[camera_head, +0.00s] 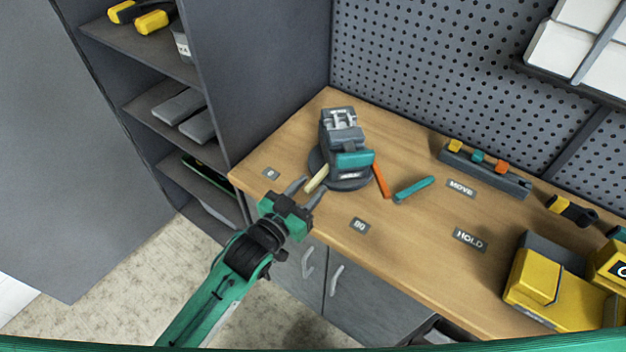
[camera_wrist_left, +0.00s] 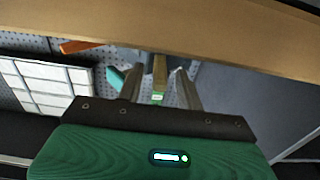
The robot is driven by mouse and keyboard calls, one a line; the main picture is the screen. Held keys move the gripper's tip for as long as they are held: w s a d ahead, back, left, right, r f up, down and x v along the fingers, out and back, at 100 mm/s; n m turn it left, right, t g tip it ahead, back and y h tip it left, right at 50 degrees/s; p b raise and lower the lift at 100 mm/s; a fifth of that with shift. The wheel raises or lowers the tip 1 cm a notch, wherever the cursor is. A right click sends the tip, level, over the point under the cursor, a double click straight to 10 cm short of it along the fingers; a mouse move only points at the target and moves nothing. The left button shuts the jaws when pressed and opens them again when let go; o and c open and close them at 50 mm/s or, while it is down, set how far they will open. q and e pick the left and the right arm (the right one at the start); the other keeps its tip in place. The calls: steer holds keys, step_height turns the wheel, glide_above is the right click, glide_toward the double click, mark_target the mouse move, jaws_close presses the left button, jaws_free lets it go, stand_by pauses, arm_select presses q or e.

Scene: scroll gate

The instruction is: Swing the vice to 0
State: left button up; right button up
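The vice (camera_head: 340,130) stands on a round dark base (camera_head: 347,183) near the front left of the bench, its teal front block (camera_head: 354,160) facing the front right. A cream bar (camera_head: 317,179) sticks out from the base's front left; an orange bar (camera_head: 381,180) is at its right. My left gripper (camera_head: 311,188) is open at the bench's front edge. In the left wrist view the cream bar (camera_wrist_left: 160,72) shows between the two fingers, with gaps beside it; contact is not seen. The "0" label (camera_head: 271,174) lies left of the gripper, the "90" label (camera_head: 360,226) right. My right gripper is out of view.
A teal bar (camera_head: 413,189) lies right of the vice. "MOVE" (camera_head: 461,188) and "HOLD" (camera_head: 469,238) labels are further right. A grey rack (camera_head: 485,173) with coloured pieces stands behind. A yellow case (camera_head: 545,285) fills the front right. A grey shelf unit (camera_head: 235,80) stands at left.

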arm_select(q)
steer(key=shift+x, duration=1.05)
jaws_close()
